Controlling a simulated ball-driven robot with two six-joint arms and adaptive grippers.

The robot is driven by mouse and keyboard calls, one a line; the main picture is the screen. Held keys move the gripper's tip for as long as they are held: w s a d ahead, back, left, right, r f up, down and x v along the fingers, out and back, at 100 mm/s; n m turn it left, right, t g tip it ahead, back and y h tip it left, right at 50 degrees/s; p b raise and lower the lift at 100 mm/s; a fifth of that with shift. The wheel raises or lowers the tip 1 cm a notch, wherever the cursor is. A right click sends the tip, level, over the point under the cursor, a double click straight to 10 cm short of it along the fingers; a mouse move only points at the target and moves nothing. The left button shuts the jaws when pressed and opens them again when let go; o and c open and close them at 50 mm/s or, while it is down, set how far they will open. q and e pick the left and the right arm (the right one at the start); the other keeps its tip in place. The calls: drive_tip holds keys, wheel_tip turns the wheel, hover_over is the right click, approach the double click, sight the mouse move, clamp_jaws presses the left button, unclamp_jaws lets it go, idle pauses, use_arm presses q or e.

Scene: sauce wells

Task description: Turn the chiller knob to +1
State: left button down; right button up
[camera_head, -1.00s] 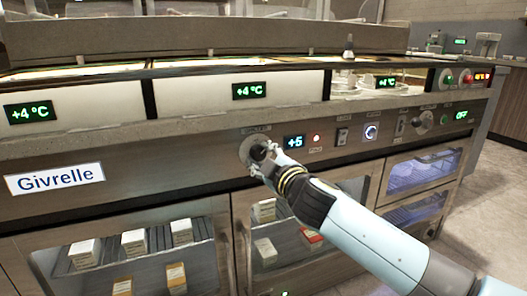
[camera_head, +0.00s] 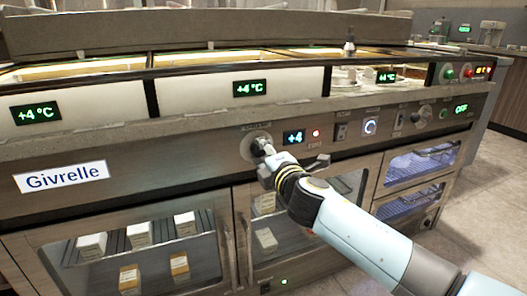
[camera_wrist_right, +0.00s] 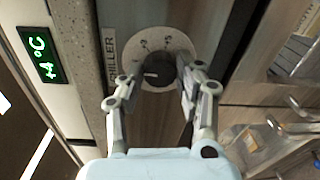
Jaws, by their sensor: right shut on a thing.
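The chiller knob (camera_head: 259,143) is a black knob on a round pale dial plate, set in the metal front panel. It also shows in the right wrist view (camera_wrist_right: 161,72), with a light pointer mark and the label "CHILLER" beside the dial. My right gripper (camera_head: 264,151) is shut on the knob, with one finger on either side of it, as the right wrist view (camera_wrist_right: 158,88) shows. The fingers partly cover the knob in the head view. The display (camera_head: 293,138) beside the knob reads +4 in blue. My left gripper is not in view.
Glass doors with several boxes lie below the panel. A green +4 °C display (camera_head: 250,88) is above.

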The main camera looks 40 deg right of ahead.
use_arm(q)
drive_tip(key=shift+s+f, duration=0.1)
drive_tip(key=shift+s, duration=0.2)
use_arm(e)
drive_tip(key=shift+f+n, duration=0.1)
drive_tip(key=shift+n, duration=0.2)
drive_tip(key=o, duration=1.1)
drive_tip(key=shift+a, duration=0.1)
drive_tip(key=shift+o, duration=0.2)
drive_tip(key=shift+s, duration=0.2)
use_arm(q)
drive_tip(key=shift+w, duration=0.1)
use_arm(e)
drive_tip(key=v, duration=1.1)
drive_tip(key=shift+s, duration=0.25)
drive_tip(key=shift+a, duration=0.1)
